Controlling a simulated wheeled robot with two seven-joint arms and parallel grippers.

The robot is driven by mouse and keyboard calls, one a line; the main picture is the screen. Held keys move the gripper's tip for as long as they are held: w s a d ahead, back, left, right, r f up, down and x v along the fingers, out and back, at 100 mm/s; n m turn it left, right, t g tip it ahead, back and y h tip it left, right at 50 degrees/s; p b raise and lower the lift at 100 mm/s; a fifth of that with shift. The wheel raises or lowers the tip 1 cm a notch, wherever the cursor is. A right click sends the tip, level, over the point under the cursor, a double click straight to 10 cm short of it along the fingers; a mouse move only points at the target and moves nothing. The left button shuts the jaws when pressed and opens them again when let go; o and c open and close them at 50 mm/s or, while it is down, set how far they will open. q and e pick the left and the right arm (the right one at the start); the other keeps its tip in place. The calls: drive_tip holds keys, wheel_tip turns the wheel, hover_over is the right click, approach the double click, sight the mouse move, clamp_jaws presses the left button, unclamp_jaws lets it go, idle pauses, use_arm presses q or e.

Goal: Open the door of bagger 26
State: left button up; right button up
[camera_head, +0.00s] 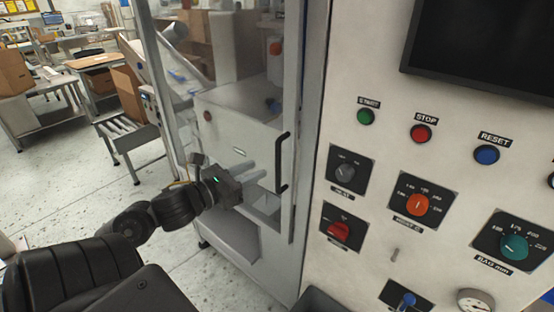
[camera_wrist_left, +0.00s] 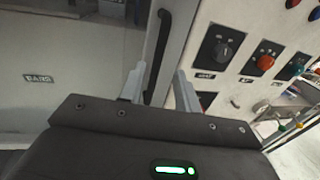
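The bagger's door (camera_head: 299,120) is a tall clear panel in a grey metal frame, and it looks closed beside the control panel. Its black vertical bar handle (camera_head: 278,165) is on the frame near the right edge. My left gripper (camera_head: 257,181) points at the handle from the left, just short of it. In the left wrist view its two pale fingers (camera_wrist_left: 160,80) are spread apart, with the handle (camera_wrist_left: 155,58) showing between and beyond them. I see no contact with the handle. My right gripper is in neither view.
The control panel (camera_head: 384,141) with buttons, knobs and a dark screen (camera_head: 487,45) stands right of the door. A roller conveyor (camera_head: 128,130) and tables with cardboard boxes (camera_head: 12,72) stand at the left. The floor (camera_head: 60,180) between is clear.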

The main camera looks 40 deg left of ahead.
sight(276, 159)
use_arm(q)
drive_tip(key=w+p, duration=0.1)
drive_tip(key=w, duration=0.1)
drive_tip(key=w+d+p, duration=0.1)
drive_tip(key=w, duration=0.2)
drive_tip(key=w+p, duration=0.1)
drive_tip(key=w, duration=0.2)
drive_tip(key=shift+d+r, duration=0.15)
drive_tip(key=shift+r, duration=0.05)
drive_tip(key=shift+w+d+f, duration=0.15)
drive_tip(key=shift+w+f, duration=0.05)
drive_tip(key=shift+w, duration=0.3)
clamp_jaws()
